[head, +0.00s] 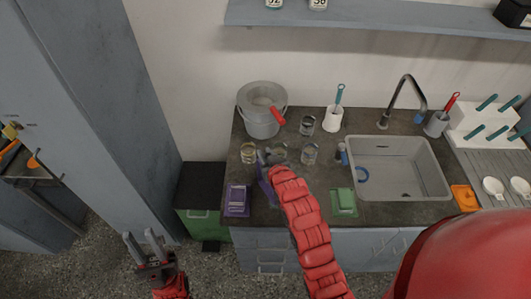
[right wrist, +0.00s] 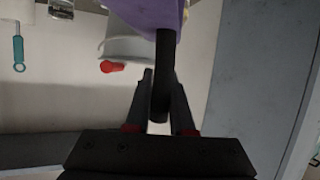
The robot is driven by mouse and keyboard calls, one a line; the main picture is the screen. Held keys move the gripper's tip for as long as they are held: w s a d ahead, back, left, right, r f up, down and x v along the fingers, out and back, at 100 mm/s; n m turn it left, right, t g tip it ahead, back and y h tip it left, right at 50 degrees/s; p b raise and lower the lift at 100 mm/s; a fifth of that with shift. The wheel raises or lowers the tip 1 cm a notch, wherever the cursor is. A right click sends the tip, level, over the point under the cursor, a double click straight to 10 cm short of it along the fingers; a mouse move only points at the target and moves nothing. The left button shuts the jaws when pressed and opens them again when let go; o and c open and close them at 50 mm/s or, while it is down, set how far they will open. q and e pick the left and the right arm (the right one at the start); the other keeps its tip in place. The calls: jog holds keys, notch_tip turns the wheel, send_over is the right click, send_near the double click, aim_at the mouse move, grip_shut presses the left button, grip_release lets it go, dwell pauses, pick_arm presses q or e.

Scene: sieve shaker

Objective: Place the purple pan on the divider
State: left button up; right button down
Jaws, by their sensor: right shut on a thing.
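My right gripper (head: 268,160) is above the counter at its front left part, largely hidden by my red arm. In the right wrist view the gripper (right wrist: 160,92) is shut on a dark handle (right wrist: 164,62). The handle joins the purple pan (right wrist: 146,12), which is cut off by the top edge. In the head view the pan (head: 266,184) shows as a narrow purple strip beside the gripper, seemingly steeply tilted. I cannot tell which object is the divider. My left gripper (head: 149,250) is open and empty, low over the floor left of the counter.
A shelf (head: 400,17) spans the wall. A tall grey cabinet (head: 90,100) stands left.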

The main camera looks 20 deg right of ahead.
jog(key=shift+f, duration=0.25)
jog(key=c, duration=0.8)
grip_release()
jog(key=shift+r, duration=0.15)
